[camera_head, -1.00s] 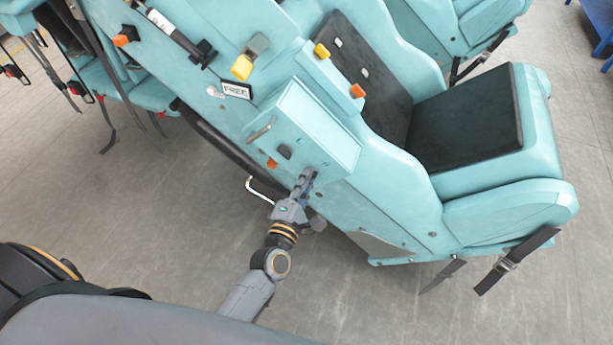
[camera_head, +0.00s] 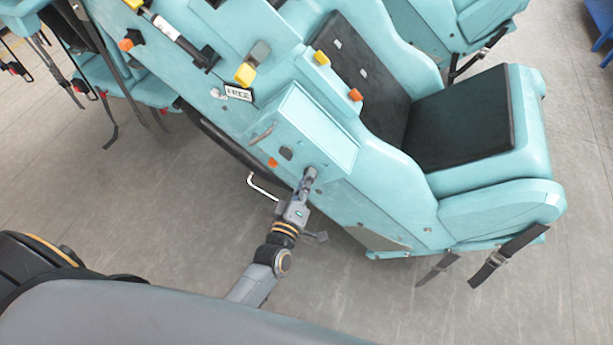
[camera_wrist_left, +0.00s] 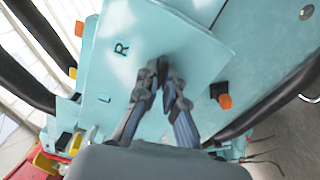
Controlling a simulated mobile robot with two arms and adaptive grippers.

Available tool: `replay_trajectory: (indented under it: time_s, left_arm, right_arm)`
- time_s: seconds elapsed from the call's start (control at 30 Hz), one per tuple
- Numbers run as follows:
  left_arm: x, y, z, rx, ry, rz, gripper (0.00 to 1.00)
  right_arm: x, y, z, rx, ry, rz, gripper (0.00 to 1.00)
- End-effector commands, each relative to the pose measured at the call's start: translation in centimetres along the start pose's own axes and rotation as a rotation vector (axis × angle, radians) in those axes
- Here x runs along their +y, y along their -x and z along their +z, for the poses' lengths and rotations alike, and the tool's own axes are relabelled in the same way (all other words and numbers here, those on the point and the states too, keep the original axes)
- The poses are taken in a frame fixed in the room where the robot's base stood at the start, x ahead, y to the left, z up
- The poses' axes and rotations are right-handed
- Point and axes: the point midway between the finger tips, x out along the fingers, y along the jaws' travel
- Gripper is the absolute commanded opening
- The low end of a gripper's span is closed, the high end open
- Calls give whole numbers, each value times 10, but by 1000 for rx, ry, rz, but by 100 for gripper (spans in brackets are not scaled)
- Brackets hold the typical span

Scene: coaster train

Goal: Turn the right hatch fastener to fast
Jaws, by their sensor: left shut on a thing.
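The teal hatch panel (camera_head: 292,122) is on the side of the ride seat unit. My left gripper (camera_head: 309,178) reaches up to the panel's lower right part. In the left wrist view my left gripper (camera_wrist_left: 160,72) has its fingertips together at the panel, shut on what appears to be the right hatch fastener. The fingers hide the fastener, so its turn position cannot be told. My right gripper is not in view.
A dark knob (camera_head: 286,153) and an orange tab (camera_head: 272,162) sit left of my gripper. A bent light handle (camera_head: 262,188) sticks out below the panel. Straps (camera_head: 490,268) hang right; the floor in front is clear.

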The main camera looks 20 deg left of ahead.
Motion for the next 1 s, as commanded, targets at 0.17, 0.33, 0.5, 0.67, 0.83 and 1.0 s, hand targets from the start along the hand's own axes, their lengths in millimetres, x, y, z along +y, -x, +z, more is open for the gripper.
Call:
replay_trajectory:
  time_s: [0.17,0.33,0.5,0.67,0.83,1.0]
  left_arm:
    - [1,0,1,-2,-93,0,0]
    - [1,0,1,-2,-147,0,0]
    - [0,0,1,-2,-174,1,0]
    - [0,0,1,-2,-179,1,0]
    - [0,0,1,-3,-179,1,0]
    - [0,0,1,-3,-178,1,27]
  right_arm:
    - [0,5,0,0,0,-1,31]
    - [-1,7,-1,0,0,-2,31]
    - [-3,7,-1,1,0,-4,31]
    - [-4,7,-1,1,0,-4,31]
    - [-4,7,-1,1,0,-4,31]
    - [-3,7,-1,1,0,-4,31]
